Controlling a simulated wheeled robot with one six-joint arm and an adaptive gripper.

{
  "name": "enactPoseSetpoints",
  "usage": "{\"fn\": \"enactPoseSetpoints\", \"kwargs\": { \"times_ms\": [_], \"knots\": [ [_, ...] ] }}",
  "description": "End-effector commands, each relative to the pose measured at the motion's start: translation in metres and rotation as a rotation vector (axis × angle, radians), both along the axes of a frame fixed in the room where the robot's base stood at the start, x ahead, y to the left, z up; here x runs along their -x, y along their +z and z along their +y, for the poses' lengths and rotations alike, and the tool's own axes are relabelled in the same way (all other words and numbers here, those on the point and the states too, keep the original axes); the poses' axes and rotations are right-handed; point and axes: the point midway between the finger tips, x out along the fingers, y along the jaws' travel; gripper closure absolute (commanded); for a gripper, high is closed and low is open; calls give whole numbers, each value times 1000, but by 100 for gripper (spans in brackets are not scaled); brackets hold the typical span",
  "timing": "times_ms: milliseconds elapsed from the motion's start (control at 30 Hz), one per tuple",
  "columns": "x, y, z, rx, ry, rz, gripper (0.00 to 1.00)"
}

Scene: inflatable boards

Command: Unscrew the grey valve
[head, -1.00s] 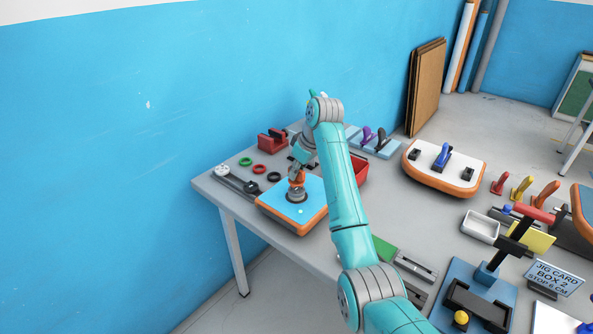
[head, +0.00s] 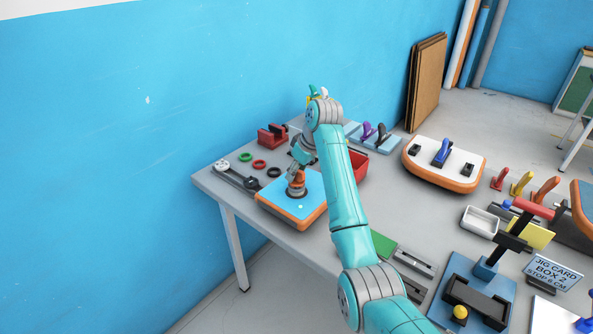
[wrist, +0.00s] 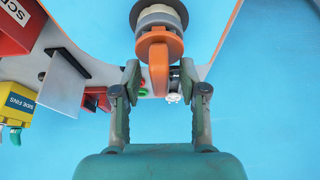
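The grey valve (head: 296,193) sits on the blue top of an orange-edged board (head: 275,203) on the table. An orange piece with an upright flat handle (head: 298,178) is on top of it. The wrist view shows the grey valve ring (wrist: 160,14) at the top, with the orange handle (wrist: 158,68) pointing towards my gripper. My gripper (wrist: 159,72) has its fingers apart, one on each side of the handle. Gaps show on both sides, so it does not grip it. In the head view my gripper (head: 297,165) is just above the orange piece.
Green, red and black rings (head: 260,165) and a dark grey tool (head: 236,177) lie left of the board. A red holder (head: 272,136) stands behind and a red bin (head: 360,165) to the right. The blue wall (head: 120,130) is close behind the table.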

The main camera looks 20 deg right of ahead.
Motion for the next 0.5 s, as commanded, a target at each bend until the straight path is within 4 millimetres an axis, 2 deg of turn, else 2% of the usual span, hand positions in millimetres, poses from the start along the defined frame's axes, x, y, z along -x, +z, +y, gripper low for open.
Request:
{"fn": "enactPoseSetpoints", "kwargs": {
  "times_ms": [267, 367, 500],
  "knots": [
    [0, 1, 0, 0, 0, 0, 55],
    [2, 7, -2, 0, 0, -2, 55],
    [8, 26, -6, 0, 0, -4, 55]
  ]
}}
